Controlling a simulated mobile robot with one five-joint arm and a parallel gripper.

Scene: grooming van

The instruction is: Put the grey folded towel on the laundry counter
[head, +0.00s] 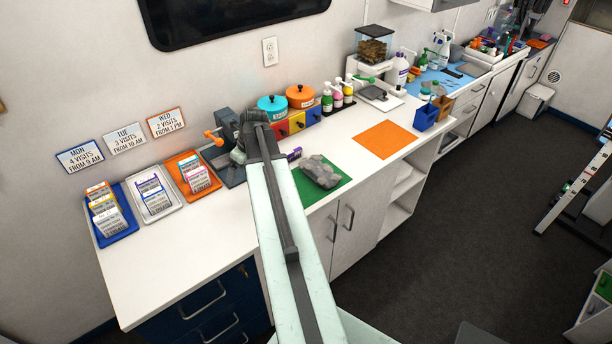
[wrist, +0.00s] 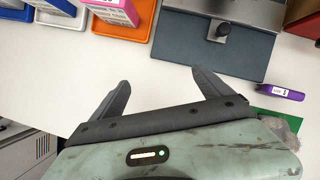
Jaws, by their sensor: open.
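My gripper (wrist: 160,78) is open and empty in the wrist view, with its two fingers apart over bare white counter. A grey, lumpy bundle (head: 320,172) lies on a green mat (head: 338,190) in the head view, right of my arm. I cannot tell whether it is the folded towel. Part of it shows in the wrist view (wrist: 294,121), right of my gripper and apart from it, partly hidden by my gripper's body. The white counter (head: 170,265) runs along the wall; nothing in view marks it as the laundry counter.
Blue, white and orange trays (head: 113,238) with cards stand at the left. A dark slate-coloured plate (wrist: 215,45) and a purple object (wrist: 279,92) lie near my gripper. An orange mat (head: 386,139) is bare. Bottles, a scale and bins crowd the counter further right. The dark floor is open.

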